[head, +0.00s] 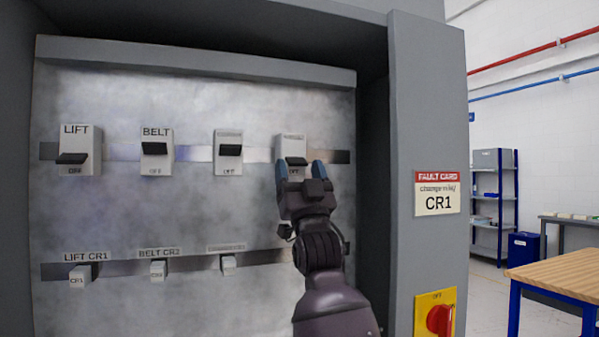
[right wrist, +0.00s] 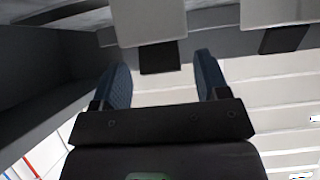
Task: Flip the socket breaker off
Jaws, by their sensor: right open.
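The breaker at the right end of the upper row (head: 291,147) has a white body, a black lever and a label too blurred to read. My right gripper (head: 302,168) is in front of its lower part, fingers pointing up, one on each side of the OFF mark. In the right wrist view the fingers (right wrist: 164,70) are apart with nothing held, and a black lever (right wrist: 160,58) shows beyond the gap between them. Contact cannot be told. The LIFT breaker (head: 80,140), the BELT breaker (head: 156,136) and a third breaker (head: 228,140) stand to the left. My left gripper is not in view.
Below is a row of small relays, LIFT CR1 (head: 80,276), BELT CR2 (head: 158,270) and one unreadable (head: 228,265). The grey cabinet wall (head: 425,110) rises close on the right, with a fault card (head: 438,193) and a red rotary switch (head: 438,318).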

